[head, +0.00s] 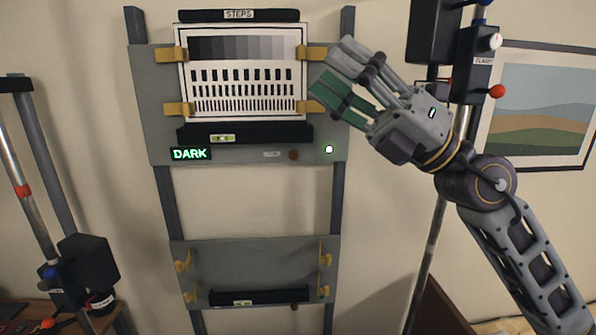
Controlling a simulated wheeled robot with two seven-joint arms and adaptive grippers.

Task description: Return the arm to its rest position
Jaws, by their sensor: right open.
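My right gripper (334,72) is open and empty. Its arm comes in from the lower right, and its fingers point up and left. In the picture the fingertips overlap the right edge of the upper grey panel (235,155), beside the yellow clips at the chart's right side. I cannot tell whether they touch the panel. The test chart (244,101), under a "STEPS" label (239,14), sits between yellow clips on that panel. My left gripper is not in view.
A green "DARK" display (191,153) and a white light (329,149) show below the chart. A lower grey panel (250,262) holds no chart. Stands rise at the left (88,262) and right (473,62). A framed landscape (540,105) hangs at the right.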

